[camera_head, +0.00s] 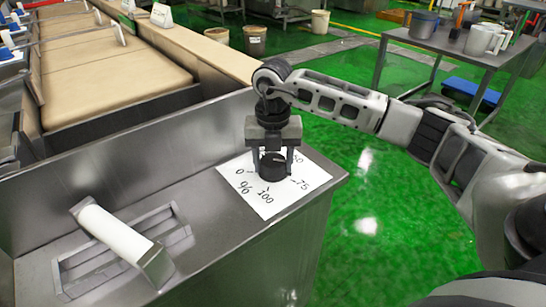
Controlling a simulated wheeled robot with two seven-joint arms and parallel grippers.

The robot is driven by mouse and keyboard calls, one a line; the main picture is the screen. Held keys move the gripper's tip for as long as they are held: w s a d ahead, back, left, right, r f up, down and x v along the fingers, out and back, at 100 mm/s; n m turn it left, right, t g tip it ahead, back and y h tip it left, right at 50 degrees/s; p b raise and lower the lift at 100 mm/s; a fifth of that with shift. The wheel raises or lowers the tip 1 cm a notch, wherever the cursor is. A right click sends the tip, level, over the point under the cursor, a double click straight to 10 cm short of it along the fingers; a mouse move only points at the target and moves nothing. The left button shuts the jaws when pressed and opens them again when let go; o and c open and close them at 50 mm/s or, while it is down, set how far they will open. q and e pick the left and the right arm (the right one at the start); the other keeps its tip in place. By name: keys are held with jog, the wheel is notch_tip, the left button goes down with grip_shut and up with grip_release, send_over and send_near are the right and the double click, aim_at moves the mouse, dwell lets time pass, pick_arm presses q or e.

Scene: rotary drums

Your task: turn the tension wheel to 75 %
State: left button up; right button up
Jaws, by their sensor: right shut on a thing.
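The tension wheel (272,168) is a small black knob on top of the steel cabinet. It stands on a white dial sheet (240,186) with handwritten marks 0, 75, 100 and a % sign; another mark at the back is partly hidden. My right gripper (273,158) points down over the wheel, its fingers on either side, shut on it. The 75 mark lies to the right of the wheel and 100 in front of it. I cannot make out a pointer on the wheel. My left gripper is not in view.
A white-grip lever (115,232) in a slotted plate stands at the left on the steel cabinet top (205,235). Beige conveyor belts (115,75) lie behind. A metal table (450,42) with jugs stands at back right. Green floor is open on the right.

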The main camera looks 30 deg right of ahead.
aim_at(273, 159)
jog(key=shift+d+r+m+p, duration=0.1)
jog(key=shift+m+p, duration=0.25)
jog(key=shift+m, duration=1.15)
jog(key=o, duration=1)
notch_tip(273, 159, up, 16)
jog(key=shift+f, duration=0.1)
